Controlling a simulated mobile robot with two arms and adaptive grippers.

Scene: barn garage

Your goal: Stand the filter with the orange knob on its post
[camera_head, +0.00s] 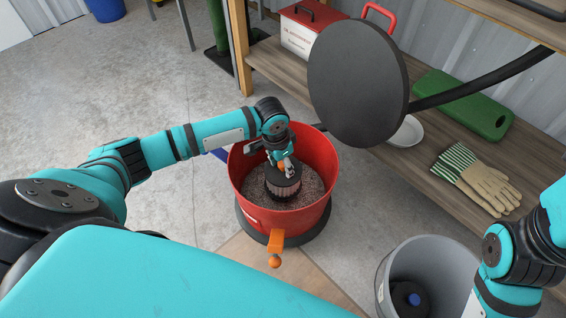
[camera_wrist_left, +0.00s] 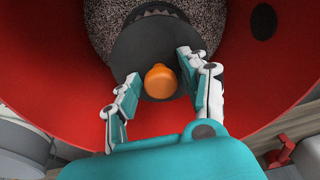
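The filter (camera_head: 284,184) has a dark round top, a pleated side and an orange knob (camera_wrist_left: 161,81). It stands inside the red drum (camera_head: 318,151), on grey speckled debris. My left gripper (camera_head: 287,172) reaches down into the drum over the filter. In the left wrist view its two fingers (camera_wrist_left: 162,84) are apart, one on each side of the knob, with narrow gaps; I cannot tell whether either touches it. The filter's dark top (camera_wrist_left: 155,45) lies below the fingers. No post shows. My right arm comes in at the right edge, but its gripper is outside the frame.
A large dark round lid (camera_head: 358,83) stands raised behind the drum. A grey bucket (camera_head: 392,262) at the lower right holds a dark part with a blue knob (camera_head: 414,299). Gloves (camera_head: 480,182), a white dish (camera_head: 405,132) and a green case (camera_head: 462,104) lie on the wooden shelf.

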